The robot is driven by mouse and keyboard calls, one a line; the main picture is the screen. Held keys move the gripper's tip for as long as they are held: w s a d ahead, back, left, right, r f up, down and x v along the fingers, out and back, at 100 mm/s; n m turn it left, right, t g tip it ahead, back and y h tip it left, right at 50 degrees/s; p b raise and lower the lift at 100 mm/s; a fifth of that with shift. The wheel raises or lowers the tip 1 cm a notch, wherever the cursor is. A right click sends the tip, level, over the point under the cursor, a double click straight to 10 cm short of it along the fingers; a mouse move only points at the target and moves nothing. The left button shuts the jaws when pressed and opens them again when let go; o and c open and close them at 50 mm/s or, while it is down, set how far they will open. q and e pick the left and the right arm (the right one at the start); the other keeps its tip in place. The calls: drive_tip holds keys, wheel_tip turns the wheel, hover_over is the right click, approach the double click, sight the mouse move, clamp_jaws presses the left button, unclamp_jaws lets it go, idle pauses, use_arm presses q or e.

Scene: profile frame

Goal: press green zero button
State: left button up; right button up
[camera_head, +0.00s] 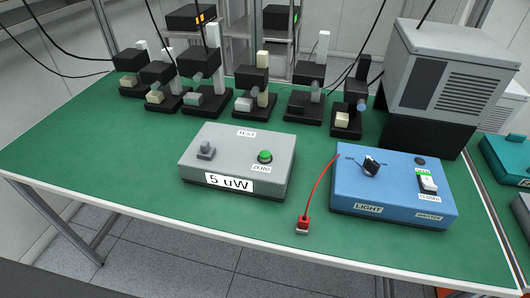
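The green zero button (265,156) is a round green cap on the right half of the top of a grey box (230,150). A label reading "ZERO" (262,168) lies just in front of it. The box's front face carries a display (229,184) reading "5 uW". Neither of my grippers is in view.
A blue box (391,187) with a knob and switch stands right of the grey box. A red cable (317,193) ends in a red plug on the green table (130,185). Several black instruments line the back. A large grey unit (445,75) stands back right.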

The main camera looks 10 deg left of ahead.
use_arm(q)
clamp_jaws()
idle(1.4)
